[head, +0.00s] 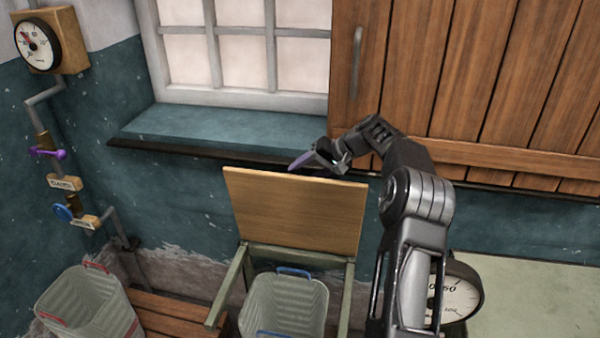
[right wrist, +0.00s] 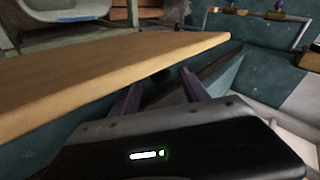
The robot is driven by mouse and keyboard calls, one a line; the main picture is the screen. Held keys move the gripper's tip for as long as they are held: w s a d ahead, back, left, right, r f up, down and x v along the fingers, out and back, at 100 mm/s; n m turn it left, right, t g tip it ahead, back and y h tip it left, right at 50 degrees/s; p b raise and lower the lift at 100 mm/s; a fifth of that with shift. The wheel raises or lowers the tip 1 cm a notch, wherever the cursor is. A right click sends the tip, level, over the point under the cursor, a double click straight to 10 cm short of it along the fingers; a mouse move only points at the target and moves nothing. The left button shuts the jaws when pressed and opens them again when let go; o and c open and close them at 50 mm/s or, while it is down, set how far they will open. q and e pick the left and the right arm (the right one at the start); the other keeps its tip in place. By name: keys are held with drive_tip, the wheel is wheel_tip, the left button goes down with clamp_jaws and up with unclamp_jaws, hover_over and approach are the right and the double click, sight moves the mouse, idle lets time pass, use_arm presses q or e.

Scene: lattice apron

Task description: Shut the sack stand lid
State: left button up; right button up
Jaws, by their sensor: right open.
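The sack stand lid (head: 295,212) is a flat wooden board raised at the back of the green stand frame (head: 226,290), tilted up and open. A grey bin (head: 285,308) with a blue handle sits inside the frame. My right gripper (head: 300,163) is just above and behind the lid's top edge in the head view, with its purple fingers open. In the right wrist view the lid (right wrist: 100,75) crosses close in front of the open fingers (right wrist: 160,90). Whether they touch the lid I cannot tell. My left gripper is not in view.
A window sill (head: 220,132) and its dark ledge lie behind the lid. A wooden cupboard door (head: 400,70) is at the right. Another bin (head: 88,308) stands at the left, beside wooden slats (head: 170,310). A dial scale (head: 455,295) is at the lower right.

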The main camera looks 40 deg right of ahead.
drive_tip(key=shift+x, duration=1.15)
clamp_jaws()
idle(0.6)
